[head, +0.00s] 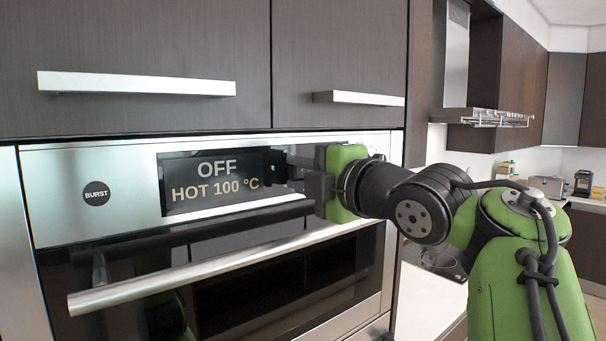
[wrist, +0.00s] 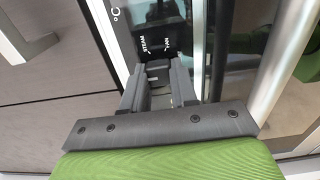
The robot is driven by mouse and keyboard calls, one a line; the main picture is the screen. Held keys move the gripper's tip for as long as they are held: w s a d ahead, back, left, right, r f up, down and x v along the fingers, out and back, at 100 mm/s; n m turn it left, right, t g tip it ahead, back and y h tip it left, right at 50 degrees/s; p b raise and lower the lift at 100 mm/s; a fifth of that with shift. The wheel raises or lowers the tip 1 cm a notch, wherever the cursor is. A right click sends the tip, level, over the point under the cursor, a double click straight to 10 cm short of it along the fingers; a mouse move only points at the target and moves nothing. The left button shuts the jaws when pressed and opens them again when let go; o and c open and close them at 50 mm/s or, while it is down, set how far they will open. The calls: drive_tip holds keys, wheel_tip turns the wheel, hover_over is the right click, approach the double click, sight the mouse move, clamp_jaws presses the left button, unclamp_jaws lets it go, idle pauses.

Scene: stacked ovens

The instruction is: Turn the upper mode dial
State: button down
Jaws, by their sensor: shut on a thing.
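The upper oven's control panel (head: 110,185) spans the picture in the head view. Its display (head: 210,183) reads OFF and HOT 100 °C. My gripper (head: 305,178) reaches from the right to the panel, just right of the display. In the wrist view my gripper's fingers (wrist: 158,78) are closed around the sides of the small dark mode dial (wrist: 158,67). The words STEAM and FAN show on the black panel beyond the fingertips. In the head view the dial is hidden by my gripper, and its pointer cannot be made out.
A long silver oven handle (head: 190,273) juts out below the panel. A round BURST button (head: 96,193) is at the panel's left. Closed dark cupboards with bar handles (head: 135,84) are above. A pale counter (head: 425,300) and kitchen items are at the right.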

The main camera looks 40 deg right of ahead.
drive_tip(key=shift+f, duration=0.1)
drive_tip(key=c, duration=0.9)
unclamp_jaws()
drive_tip(key=s, duration=1.6)
drive_tip(key=shift+w, duration=0.15)
drive_tip(key=w+a+f+m+g+y, duration=0.1)
drive_tip(key=w+a+f+m+g, duration=0.2)
drive_tip(key=a+f+m, duration=0.4)
drive_tip(key=w+a+f+m+g+y, duration=0.2)
drive_tip(key=w+a+f+m+g, duration=0.15)
drive_tip(key=f, duration=0.65)
drive_tip(key=s+a+f+m+g+h, duration=0.1)
drive_tip(key=s+a+f+m+g, duration=0.1)
drive_tip(key=f, duration=0.4)
drive_tip(key=s+a+f+m+g+h, duration=0.1)
drive_tip(key=s+a+f+m+g, duration=0.1)
drive_tip(key=f, duration=0.5)
drive_tip(key=s+a+f+m+g+h, duration=0.1)
drive_tip(key=s+a+f+m+g, duration=0.1)
drive_tip(key=f, duration=0.4)
drive_tip(key=shift+s+f+m, duration=0.35)
drive_tip(key=shift+s+m, duration=0.5)
